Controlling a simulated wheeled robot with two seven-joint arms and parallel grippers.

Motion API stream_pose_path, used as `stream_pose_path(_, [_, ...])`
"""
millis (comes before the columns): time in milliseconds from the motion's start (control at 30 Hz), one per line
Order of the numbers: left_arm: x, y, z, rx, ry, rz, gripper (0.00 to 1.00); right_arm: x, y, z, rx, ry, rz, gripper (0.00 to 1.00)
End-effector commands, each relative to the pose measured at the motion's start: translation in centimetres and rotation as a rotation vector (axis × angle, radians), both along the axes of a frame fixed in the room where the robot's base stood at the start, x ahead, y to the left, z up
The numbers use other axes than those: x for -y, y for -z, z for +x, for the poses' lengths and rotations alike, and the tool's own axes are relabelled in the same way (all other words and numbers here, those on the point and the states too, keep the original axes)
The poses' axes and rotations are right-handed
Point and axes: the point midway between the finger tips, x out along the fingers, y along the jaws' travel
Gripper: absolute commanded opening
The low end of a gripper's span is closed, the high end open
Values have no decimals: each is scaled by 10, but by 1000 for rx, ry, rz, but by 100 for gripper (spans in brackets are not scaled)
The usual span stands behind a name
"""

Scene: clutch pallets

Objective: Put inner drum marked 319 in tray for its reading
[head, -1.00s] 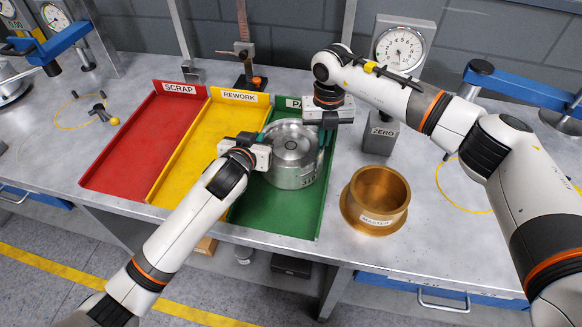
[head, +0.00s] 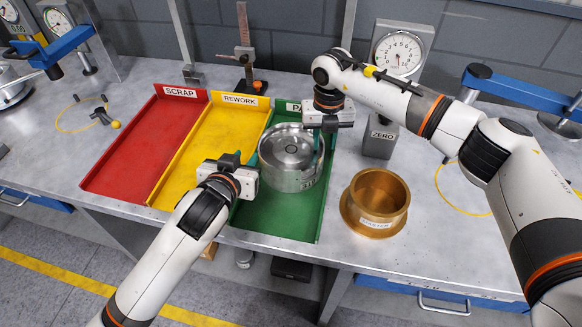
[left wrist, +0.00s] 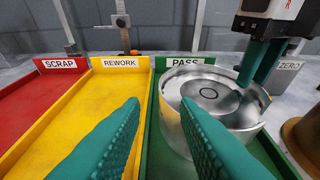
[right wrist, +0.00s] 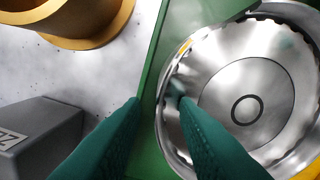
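The metal inner drum (head: 292,170) sits upright in the green PASS tray (head: 305,225). The start of a number, "31", shows low on its front; the rest is not legible. My left gripper (head: 225,160) is open and empty, left of the drum, over the edge between the yellow and green trays. In the left wrist view its fingers (left wrist: 160,125) are well apart. My right gripper (head: 322,140) is at the drum's right rim. In the right wrist view its fingers (right wrist: 158,105) are apart, with the drum's rim between them and one finger over the drum's inside.
The red SCRAP tray (head: 135,150) and yellow REWORK tray (head: 207,140) are empty. A brass master ring (head: 378,200) stands right of the green tray. A grey ZERO block (head: 380,140) and a dial gauge (head: 399,50) stand behind it. A height gauge (head: 247,60) stands at the back.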

Motion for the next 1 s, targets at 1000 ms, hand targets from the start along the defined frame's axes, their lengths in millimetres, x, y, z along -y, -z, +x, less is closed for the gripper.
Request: stream_pose_path(1000, [-7, -12, -27, 0, 0, 0, 28, 0, -116, 0, 0, 0, -1, 27])
